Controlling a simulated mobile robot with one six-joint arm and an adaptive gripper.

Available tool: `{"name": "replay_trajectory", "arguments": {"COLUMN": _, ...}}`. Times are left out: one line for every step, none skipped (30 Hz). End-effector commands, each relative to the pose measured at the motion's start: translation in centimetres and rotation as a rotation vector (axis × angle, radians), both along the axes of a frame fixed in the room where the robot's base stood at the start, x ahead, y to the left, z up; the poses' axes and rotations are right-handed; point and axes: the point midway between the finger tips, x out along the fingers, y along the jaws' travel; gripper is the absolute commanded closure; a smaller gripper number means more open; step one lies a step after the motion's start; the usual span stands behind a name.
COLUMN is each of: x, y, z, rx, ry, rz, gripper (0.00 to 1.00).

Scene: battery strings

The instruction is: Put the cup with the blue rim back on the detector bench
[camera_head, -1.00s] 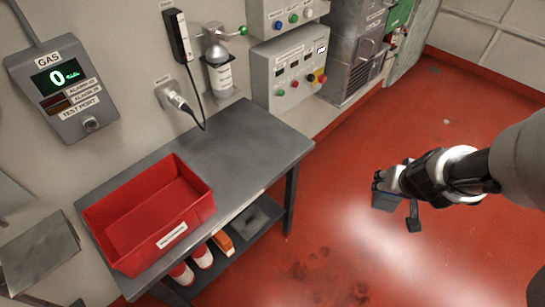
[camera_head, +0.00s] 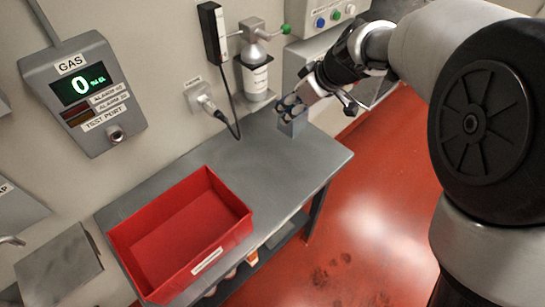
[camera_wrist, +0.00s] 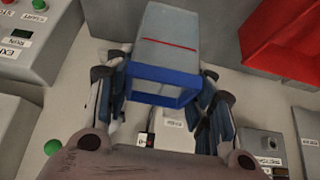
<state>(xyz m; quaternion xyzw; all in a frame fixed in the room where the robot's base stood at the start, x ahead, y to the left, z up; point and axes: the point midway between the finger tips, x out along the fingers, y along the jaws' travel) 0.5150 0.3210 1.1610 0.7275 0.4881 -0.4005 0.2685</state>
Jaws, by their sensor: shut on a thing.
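The cup is grey with a blue rim and a thin red line, and it shows large in the wrist view (camera_wrist: 172,45). My gripper (camera_wrist: 158,98) is shut on it, with a finger on either side near the blue rim. In the head view my gripper (camera_head: 291,104) holds the small grey cup (camera_head: 292,126) upright over the back right part of the grey bench (camera_head: 270,165). I cannot tell whether the cup's base touches the bench top. The fingers hide part of the cup in the head view.
A red tray (camera_head: 224,247) stands on the bench's left half. A grey gas detector (camera_head: 83,92) hangs on the wall to the left. A bottle (camera_head: 256,78) and a black cable are on the wall behind the bench. The bench top between tray and cup is clear.

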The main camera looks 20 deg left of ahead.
Motion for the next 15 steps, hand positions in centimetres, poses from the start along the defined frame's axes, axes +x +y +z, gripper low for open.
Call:
{"name": "replay_trajectory", "arguments": {"x": 0.0, "y": -0.1, "z": 0.0, "rx": 0.0, "ry": -0.001, "rz": -0.003, "gripper": 0.74}}
{"name": "replay_trajectory", "arguments": {"x": 0.0, "y": -0.1, "z": -0.2, "rx": 0.0, "ry": -0.001, "rz": -0.003, "gripper": 0.74}}
{"name": "replay_trajectory", "arguments": {"x": 0.0, "y": -0.1, "z": -0.5, "rx": 0.0, "ry": 0.001, "rz": -0.003, "gripper": 0.74}}
{"name": "replay_trajectory", "arguments": {"x": 0.0, "y": -0.1, "z": -1.0, "rx": 0.0, "ry": 0.002, "rz": -0.003, "gripper": 0.74}}
{"name": "replay_trajectory", "arguments": {"x": 0.0, "y": -0.1, "z": -1.5, "rx": -0.001, "ry": 0.002, "rz": -0.003, "gripper": 0.74}}
{"name": "replay_trajectory", "arguments": {"x": 0.0, "y": -0.2, "z": -2.5, "rx": -0.002, "ry": 0.004, "rz": -0.004, "gripper": 0.74}}
{"name": "replay_trajectory", "arguments": {"x": -0.1, "y": -0.2, "z": -3.2, "rx": -0.001, "ry": 0.004, "rz": -0.004, "gripper": 0.74}}
{"name": "replay_trajectory", "arguments": {"x": -0.1, "y": -0.2, "z": -4.1, "rx": -0.001, "ry": 0.005, "rz": -0.005, "gripper": 0.74}}
{"name": "replay_trajectory", "arguments": {"x": 0.0, "y": -0.2, "z": -5.2, "rx": -0.001, "ry": 0.004, "rz": -0.004, "gripper": 0.74}}
{"name": "replay_trajectory", "arguments": {"x": -0.1, "y": -0.2, "z": -6.1, "rx": -0.002, "ry": 0.006, "rz": -0.005, "gripper": 0.74}}
{"name": "replay_trajectory", "arguments": {"x": -0.1, "y": -0.2, "z": -6.9, "rx": -0.002, "ry": 0.004, "rz": -0.005, "gripper": 0.74}}
{"name": "replay_trajectory", "arguments": {"x": 0.0, "y": -0.2, "z": -8.0, "rx": -0.001, "ry": 0.005, "rz": -0.005, "gripper": 0.74}}
{"name": "replay_trajectory", "arguments": {"x": 0.0, "y": -0.2, "z": -8.8, "rx": -0.002, "ry": 0.004, "rz": -0.005, "gripper": 0.74}}
{"name": "replay_trajectory", "arguments": {"x": 0.0, "y": -0.2, "z": -9.6, "rx": -0.002, "ry": 0.004, "rz": -0.006, "gripper": 0.74}}
{"name": "replay_trajectory", "arguments": {"x": -0.1, "y": -0.2, "z": -10.6, "rx": -0.002, "ry": 0.004, "rz": -0.005, "gripper": 0.74}}
